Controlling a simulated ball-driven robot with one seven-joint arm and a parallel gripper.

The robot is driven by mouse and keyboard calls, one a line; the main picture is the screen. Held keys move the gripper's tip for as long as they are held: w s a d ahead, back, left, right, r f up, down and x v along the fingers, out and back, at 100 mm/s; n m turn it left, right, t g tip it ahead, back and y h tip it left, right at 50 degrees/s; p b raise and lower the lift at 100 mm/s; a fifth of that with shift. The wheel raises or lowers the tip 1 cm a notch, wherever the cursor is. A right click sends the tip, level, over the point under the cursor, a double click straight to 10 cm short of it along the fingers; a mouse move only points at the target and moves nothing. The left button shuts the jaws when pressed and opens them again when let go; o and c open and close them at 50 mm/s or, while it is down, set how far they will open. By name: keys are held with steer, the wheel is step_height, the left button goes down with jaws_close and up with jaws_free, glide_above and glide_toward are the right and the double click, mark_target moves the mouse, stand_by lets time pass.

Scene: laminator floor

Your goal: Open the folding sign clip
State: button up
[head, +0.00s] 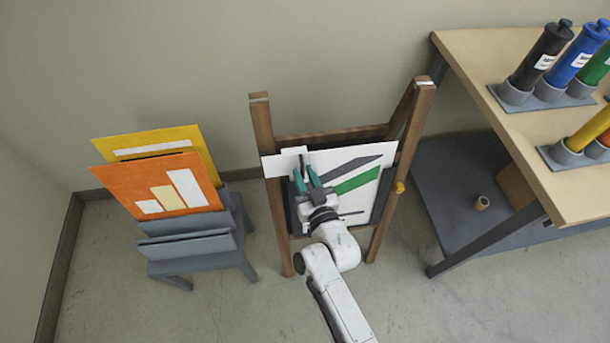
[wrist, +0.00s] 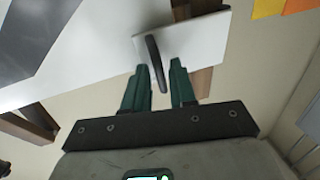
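The folding sign (head: 262,130) is a wooden A-frame holding a white board (head: 345,158) with green and dark grey stripes. The clip is a white plate (head: 281,164) at the board's upper left, over the left leg. In the wrist view the plate (wrist: 205,42) carries a dark, slim handle (wrist: 154,55). My gripper (head: 306,173) reaches up to it with teal fingers. In the wrist view my gripper (wrist: 159,66) is open, its fingertips on either side of the handle, with gaps showing. Whether a finger touches the plate I cannot tell.
A grey rack (head: 190,247) with orange (head: 160,188) and yellow panels stands to the left. A wooden-topped table (head: 510,120) with coloured cylinders and a grey lower shelf (head: 465,190) stands at right. A yellow knob (head: 399,187) sits on the right leg. The floor in front is clear.

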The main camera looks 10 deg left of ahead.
jaws_close()
stand_by(1.1)
